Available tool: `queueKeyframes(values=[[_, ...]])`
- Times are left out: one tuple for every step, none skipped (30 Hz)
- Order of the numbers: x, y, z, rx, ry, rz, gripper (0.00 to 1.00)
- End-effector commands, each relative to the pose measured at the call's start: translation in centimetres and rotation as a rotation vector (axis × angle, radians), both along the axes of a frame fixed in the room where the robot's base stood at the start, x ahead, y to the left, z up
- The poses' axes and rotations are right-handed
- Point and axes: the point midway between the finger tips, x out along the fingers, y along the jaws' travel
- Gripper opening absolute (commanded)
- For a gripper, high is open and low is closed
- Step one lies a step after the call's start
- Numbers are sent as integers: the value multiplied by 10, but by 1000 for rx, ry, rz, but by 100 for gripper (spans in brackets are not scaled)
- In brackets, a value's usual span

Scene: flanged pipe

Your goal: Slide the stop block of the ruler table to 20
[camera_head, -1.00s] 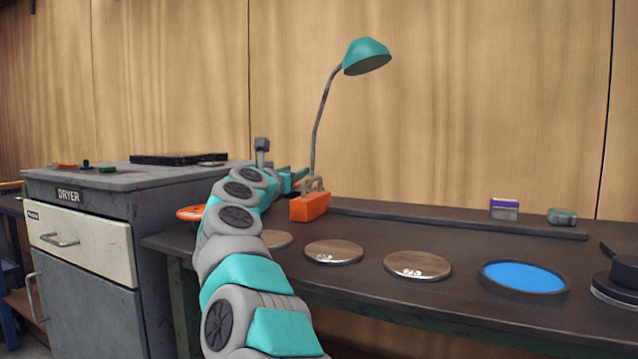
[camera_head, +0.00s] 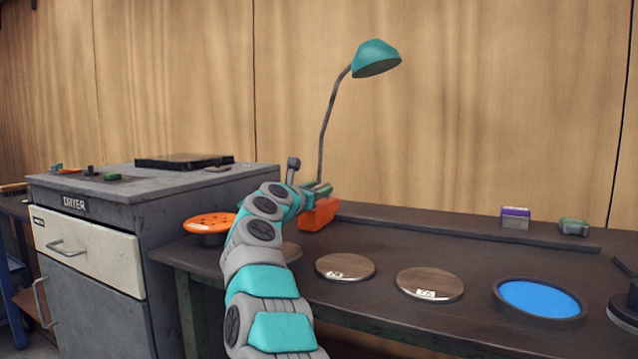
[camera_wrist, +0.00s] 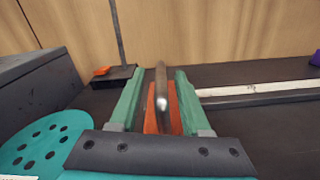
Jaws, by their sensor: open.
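The orange stop block (camera_head: 319,213) stands at the left end of the ruler rail (camera_head: 470,231), partly hidden by my gripper (camera_head: 318,189). In the wrist view the stop block (camera_wrist: 174,125) shows between and below the green fingers of my gripper (camera_wrist: 158,78). The fingers are open, with a gap on each side of the handle. The white ruler strip (camera_wrist: 255,89) runs right from the block. Its numbers are not readable.
A teal lamp (camera_head: 375,58) stands behind the block. An orange perforated disc (camera_head: 210,224) is at the table's left end, beside the dryer (camera_head: 90,240). Several round plates and a blue dish (camera_head: 540,298) lie in front of the rail. A purple box (camera_head: 515,217) stands behind it.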

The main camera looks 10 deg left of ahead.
Motion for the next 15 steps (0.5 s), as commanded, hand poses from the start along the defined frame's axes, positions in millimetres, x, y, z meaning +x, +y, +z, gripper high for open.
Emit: queueKeyframes(values=[[3, -2, 1, -1, 1, -2, 47], [3, -3, 1, 0, 0, -2, 47], [4, -3, 1, 0, 0, -2, 47], [5, -3, 1, 0, 0, -1, 47], [5, -3, 0, 0, 0, -1, 47], [5, -3, 0, 0, 0, -1, 47], [5, -3, 0, 0, 0, -1, 47], [5, -3, 0, 1, 0, -1, 47], [5, -3, 0, 1, 0, -1, 47], [5, -3, 0, 1, 0, 0, 47], [5, -3, 0, 0, 0, 0, 47], [5, -3, 0, 1, 0, 0, 47], [5, -3, 0, 1, 0, 0, 45], [5, -3, 0, 1, 0, 0, 42], [5, -3, 0, 1, 0, 0, 37]])
